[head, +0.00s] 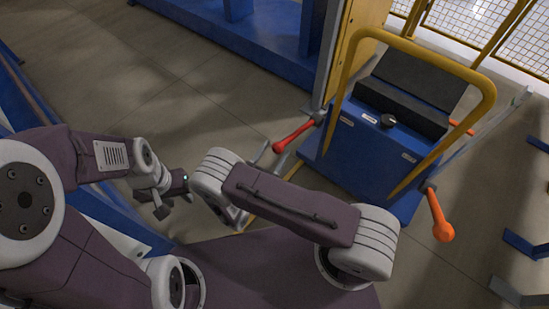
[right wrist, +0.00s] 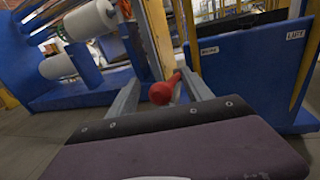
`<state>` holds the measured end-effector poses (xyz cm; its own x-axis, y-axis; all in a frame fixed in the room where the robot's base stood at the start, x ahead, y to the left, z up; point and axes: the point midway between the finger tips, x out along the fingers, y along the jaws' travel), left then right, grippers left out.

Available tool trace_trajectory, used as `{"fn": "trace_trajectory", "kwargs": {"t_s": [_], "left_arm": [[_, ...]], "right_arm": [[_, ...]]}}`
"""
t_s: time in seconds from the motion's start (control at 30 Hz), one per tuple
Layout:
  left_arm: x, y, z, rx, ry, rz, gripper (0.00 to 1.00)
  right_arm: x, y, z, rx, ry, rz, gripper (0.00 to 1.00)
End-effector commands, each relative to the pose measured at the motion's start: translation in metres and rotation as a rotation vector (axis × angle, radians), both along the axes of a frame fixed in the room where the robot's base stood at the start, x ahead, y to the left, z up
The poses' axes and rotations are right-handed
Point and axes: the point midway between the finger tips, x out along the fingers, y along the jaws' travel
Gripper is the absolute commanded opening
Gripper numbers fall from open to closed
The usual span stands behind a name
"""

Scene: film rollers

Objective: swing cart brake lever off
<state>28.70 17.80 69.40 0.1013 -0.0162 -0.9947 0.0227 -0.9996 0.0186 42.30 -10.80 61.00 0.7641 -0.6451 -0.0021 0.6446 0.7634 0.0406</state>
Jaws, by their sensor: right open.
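The blue cart (head: 345,150) stands at the upper right in the head view, with a yellow handle frame. A red-handled lever (head: 293,136) sticks out from its left side, below a small panel label too blurred to read surely. An orange-handled lever (head: 440,216) hangs at its right side. My right gripper (head: 277,154) is open beside the red lever. In the right wrist view the red knob (right wrist: 161,92) shows between the two spread fingers, with no clear contact. My left gripper (head: 174,202) is low at the left, far from the cart; its jaw opening is unclear.
A yellow post (right wrist: 156,38) rises behind the red lever. A blue machine with white rollers (right wrist: 93,18) stands at the left in the right wrist view. Blue frames (head: 240,40) line the back in the head view. The grey floor (head: 120,70) between is clear.

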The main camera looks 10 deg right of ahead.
Motion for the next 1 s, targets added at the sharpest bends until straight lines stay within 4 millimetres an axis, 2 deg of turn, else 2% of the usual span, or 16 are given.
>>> {"fn": "trace_trajectory", "kwargs": {"t_s": [0.03,0.1,0.23,0.37,0.73,1.0], "left_arm": [[0.0,0.0,-0.022,0.0,-0.001,0.0,0.36],[0.0,0.0,-0.027,0.0,-0.001,0.0,0.36],[0.0,0.0,-0.025,0.0,-0.001,0.0,0.36],[0.0,0.0,-0.026,0.0,-0.002,0.0,0.36],[0.0,0.0,-0.043,0.0,-0.001,0.0,0.36],[0.0,0.0,-0.044,0.0,-0.001,0.0,0.36]], "right_arm": [[-0.007,0.006,-0.03,-0.024,0.017,0.033,0.59],[-0.011,0.013,-0.038,-0.035,0.024,0.059,0.59],[-0.013,0.018,-0.036,-0.033,0.024,0.072,0.59],[-0.007,0.013,-0.035,-0.033,0.024,0.067,0.59],[0.049,-0.03,-0.037,-0.031,0.024,0.064,0.59],[0.061,-0.037,-0.035,-0.032,0.024,0.068,0.59]]}}
